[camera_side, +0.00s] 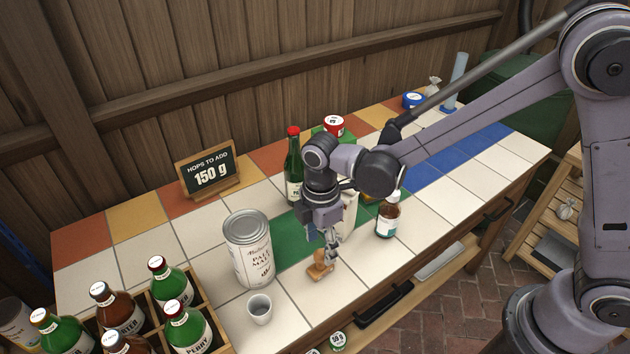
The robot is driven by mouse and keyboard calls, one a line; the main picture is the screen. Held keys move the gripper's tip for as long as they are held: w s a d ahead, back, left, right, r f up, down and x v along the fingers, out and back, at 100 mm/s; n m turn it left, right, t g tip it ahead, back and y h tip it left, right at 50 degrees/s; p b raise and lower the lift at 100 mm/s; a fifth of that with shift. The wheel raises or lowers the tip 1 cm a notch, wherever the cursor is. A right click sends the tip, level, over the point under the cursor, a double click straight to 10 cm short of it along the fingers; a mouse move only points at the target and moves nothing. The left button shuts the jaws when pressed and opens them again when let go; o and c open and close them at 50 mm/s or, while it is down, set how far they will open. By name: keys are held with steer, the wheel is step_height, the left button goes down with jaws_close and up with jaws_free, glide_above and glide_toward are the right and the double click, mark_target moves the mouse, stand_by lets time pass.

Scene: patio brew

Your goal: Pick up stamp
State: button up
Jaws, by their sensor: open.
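The stamp (319,271) is a small orange-brown wooden piece on the white tiles near the front of the counter, just right of the large can. My gripper (331,256) points down directly above and slightly right of it, with the fingertips very close to its top. The gripper is open. The fingers partly cover the stamp, and I cannot tell whether they touch it.
A large can (249,248) and a small grey cup (259,309) stand to the left. A brown bottle (388,216) stands to the right, and a green bottle (294,170) behind. A crate (206,318) of bottles fills the front left. White tiles nearby are bare.

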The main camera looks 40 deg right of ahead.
mark_target(321, 251)
steer(key=shift+f, duration=2.3)
steer(key=shift+c, duration=0.3)
jaws_close()
